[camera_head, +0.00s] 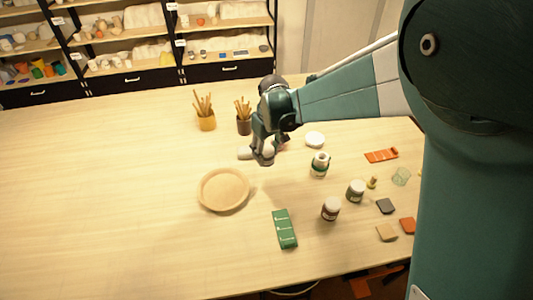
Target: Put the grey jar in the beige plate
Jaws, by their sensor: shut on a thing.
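My gripper (262,157) points down near the middle of the table, beyond and to the right of the beige plate (224,190). It is shut on the grey jar, which is small and mostly hidden by the fingers. A pale, rounded piece (245,153) shows at the left of the fingers; I cannot tell if it is part of the held jar or lies behind it. The beige plate is round, has a raised rim and looks empty. The gripper is apart from the plate. Its exact height above the table is hard to tell.
A green tray (285,229) lies right of and nearer than the plate. Two brush pots (205,121) (244,125) stand behind. A white dish (315,139) is right of the gripper. The left table is clear.

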